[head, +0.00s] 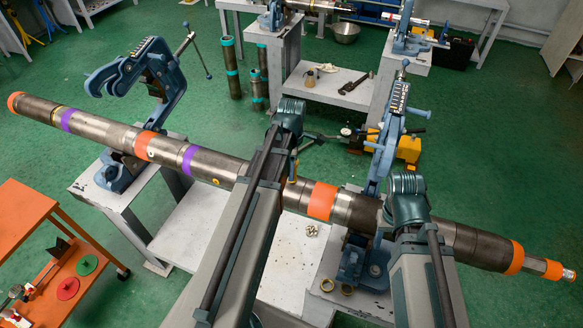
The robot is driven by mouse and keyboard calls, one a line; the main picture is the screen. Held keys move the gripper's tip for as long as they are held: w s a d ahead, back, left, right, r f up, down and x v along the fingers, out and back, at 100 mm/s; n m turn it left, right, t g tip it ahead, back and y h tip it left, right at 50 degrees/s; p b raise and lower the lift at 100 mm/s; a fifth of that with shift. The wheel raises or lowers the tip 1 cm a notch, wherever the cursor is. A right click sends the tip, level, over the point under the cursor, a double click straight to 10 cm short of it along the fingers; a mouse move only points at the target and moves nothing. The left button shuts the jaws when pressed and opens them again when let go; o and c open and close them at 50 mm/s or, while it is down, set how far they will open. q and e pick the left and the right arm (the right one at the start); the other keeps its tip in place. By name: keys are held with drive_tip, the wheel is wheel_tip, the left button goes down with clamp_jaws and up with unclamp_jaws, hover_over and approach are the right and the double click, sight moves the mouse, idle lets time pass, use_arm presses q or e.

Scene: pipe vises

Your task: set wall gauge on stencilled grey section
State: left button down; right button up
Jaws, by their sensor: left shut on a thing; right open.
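A long pipe (230,172) lies across the view, falling from left to right, with grey, dark, orange and purple sections. I cannot make out stencilling on its grey metal parts. A small yellow disc shows on the pipe's grey stretch right of the second purple band. My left gripper (292,168) is over the middle of the pipe, left of the middle orange band.
Blue vises (140,80) (385,150) stand at the pipe's left and right, the left one swung open. Brass rings (328,285) and small pale pieces lie on the grey bench. An orange cart (22,215) with coloured discs stands at left.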

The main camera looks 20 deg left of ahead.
idle(0.9)
use_arm(q)
wheel_tip(320, 180, up, 7)
drive_tip(key=p, duration=0.7)
drive_tip(key=shift+f, duration=0.1)
